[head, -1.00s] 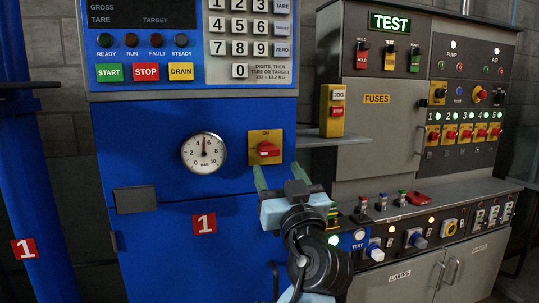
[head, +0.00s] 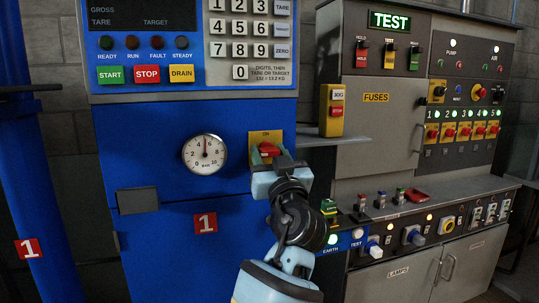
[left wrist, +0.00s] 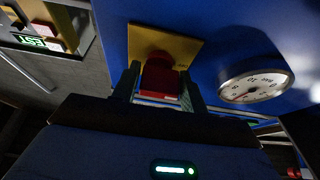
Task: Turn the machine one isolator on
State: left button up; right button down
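The machine one isolator is a red handle (head: 268,148) on a yellow plate (head: 258,136) marked ON at its top, on the blue cabinet front beside the dial. In the head view the handle lies roughly level. My left gripper (head: 270,157) is at it, with one finger on each side. In the left wrist view the red handle (left wrist: 160,78) sits between the two fingers (left wrist: 160,85), which lie close against its sides. The wrist body hides part of the plate. My right gripper is not in view.
A round pressure dial (head: 204,153) is left of the isolator. A yellow box with JOG and STOP buttons (head: 332,110) stands on a shelf to the right. The grey test console (head: 415,215) is right of my arm.

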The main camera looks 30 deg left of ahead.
pick_arm(q)
jog(key=c, duration=0.6)
jog(key=shift+o, duration=0.2)
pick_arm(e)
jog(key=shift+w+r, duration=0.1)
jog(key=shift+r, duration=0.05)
